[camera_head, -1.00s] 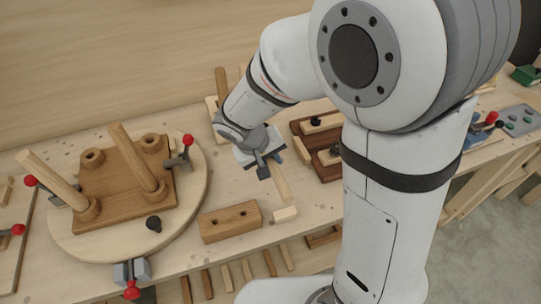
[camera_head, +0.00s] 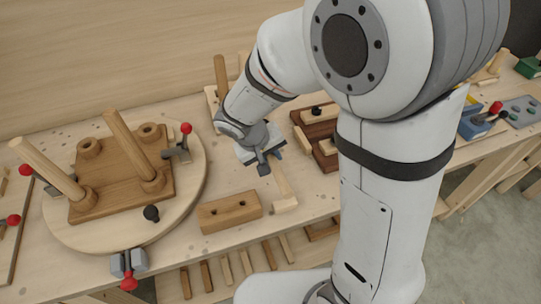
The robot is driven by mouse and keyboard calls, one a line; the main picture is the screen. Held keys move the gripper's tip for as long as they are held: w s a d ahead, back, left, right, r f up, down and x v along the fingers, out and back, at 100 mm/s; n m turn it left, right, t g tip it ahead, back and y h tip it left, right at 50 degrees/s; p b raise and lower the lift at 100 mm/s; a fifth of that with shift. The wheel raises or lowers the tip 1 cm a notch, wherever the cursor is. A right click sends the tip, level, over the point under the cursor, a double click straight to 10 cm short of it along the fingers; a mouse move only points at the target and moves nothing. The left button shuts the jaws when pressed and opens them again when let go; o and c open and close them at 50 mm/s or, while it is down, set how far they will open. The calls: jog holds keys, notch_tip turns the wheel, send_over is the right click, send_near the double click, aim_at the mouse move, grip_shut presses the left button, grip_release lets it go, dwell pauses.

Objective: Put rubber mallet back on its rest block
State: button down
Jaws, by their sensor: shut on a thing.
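My gripper (camera_head: 268,160) is low over the middle of the bench, its fingers small and dark against the wood. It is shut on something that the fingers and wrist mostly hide. A pale stick with a small pale block at its end (camera_head: 284,203) runs out from under the gripper toward the front edge; this looks like the rubber mallet, but I cannot tell for sure. A brown wooden block with small holes (camera_head: 229,212) lies to the left of that pale piece, apart from it; I cannot tell whether it is the rest block.
A round board (camera_head: 190,205) with a brown chair form, upright pegs and red-knobbed clamps fills the left. Dark brown forms (camera_head: 327,160) stand right of the gripper, partly behind my arm. A post on a base (camera_head: 221,75) stands behind it. Loose wood strips lie below the bench top.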

jog(key=shift+f+b, duration=2.05)
jog(key=shift+b, duration=0.05)
jog(key=c, duration=1.2)
grip_release()
jog(key=shift+o, duration=0.2)
jog(key=shift+s, duration=0.1)
jog(key=v, duration=0.8)
jog(key=s+d+r+m+y, duration=0.1)
jog(key=s+d+r+y, duration=0.1)
jog(key=s+d, duration=0.3)
jog(key=s+d+r+m+y, duration=0.1)
jog(key=s+d, duration=0.4)
jog(key=d, duration=0.5)
jog(key=shift+r+m+y, duration=0.4)
jog(key=shift+r+m, duration=0.2)
jog(key=shift+m, duration=0.2)
